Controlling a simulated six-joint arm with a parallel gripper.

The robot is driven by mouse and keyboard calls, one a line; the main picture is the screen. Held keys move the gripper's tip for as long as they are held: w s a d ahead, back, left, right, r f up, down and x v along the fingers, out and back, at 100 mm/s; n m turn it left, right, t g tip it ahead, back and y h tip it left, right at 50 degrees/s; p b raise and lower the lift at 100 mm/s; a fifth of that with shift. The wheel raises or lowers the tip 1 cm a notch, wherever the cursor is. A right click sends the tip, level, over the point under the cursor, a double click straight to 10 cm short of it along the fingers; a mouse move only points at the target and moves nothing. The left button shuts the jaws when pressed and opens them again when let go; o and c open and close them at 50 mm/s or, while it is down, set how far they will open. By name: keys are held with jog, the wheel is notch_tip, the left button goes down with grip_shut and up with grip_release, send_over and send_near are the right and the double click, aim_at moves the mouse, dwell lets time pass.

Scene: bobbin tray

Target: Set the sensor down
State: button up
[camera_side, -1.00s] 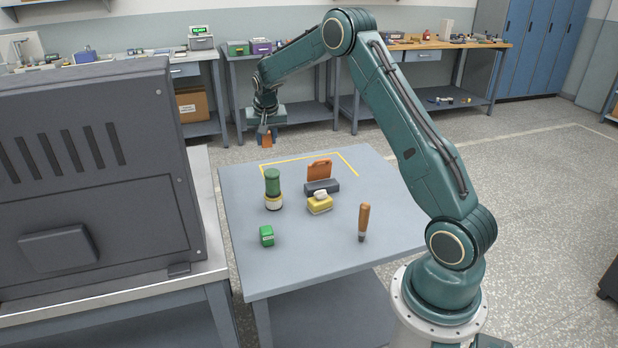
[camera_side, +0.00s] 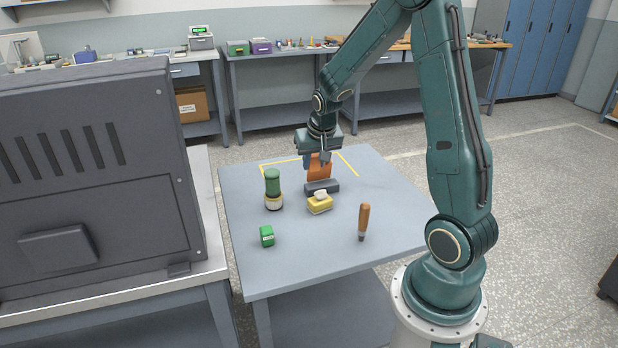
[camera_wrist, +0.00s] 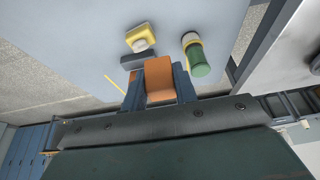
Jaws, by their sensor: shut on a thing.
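My gripper (camera_side: 316,160) is over the far part of the grey-blue table. It points down and is shut on an orange block, the sensor (camera_wrist: 158,80), which sits between its two blue fingers in the wrist view. A dark grey block (camera_side: 322,187) lies on the table just in front of it; it also shows beside the sensor in the wrist view (camera_wrist: 137,61). In the side view, orange (camera_side: 319,172) shows below the fingers, where the sensor and an upright orange piece behind the dark block overlap. I cannot tell whether the sensor touches the table.
A green cylinder on a pale base (camera_side: 272,190) stands to the left. A yellow block with a white top (camera_side: 320,204) is in front. A small green box (camera_side: 267,236) and an orange-handled tool (camera_side: 363,222) are nearer. Yellow lines (camera_side: 285,163) mark the table's far part.

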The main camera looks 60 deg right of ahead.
jog(key=shift+s+a+f, duration=0.1)
jog(key=shift+s+a, duration=0.35)
jog(key=shift+s, duration=0.35)
jog(key=shift+s+a+f, duration=0.1)
jog(key=shift+s+a, duration=0.3)
jog(key=shift+s, duration=0.4)
jog(key=shift+s+a+f, duration=0.1)
jog(key=shift+s+a, duration=0.35)
jog(key=shift+s, duration=0.35)
send_over(323, 237)
jog(key=s, duration=0.1)
jog(key=f, duration=1)
jog(key=a+f, duration=0.1)
jog(key=f, duration=0.5)
jog(key=shift+f, duration=0.1)
jog(key=shift+f, duration=1.9)
jog(key=shift+f, duration=0.15)
jog(key=o, duration=1)
jog(key=shift+c, duration=0.2)
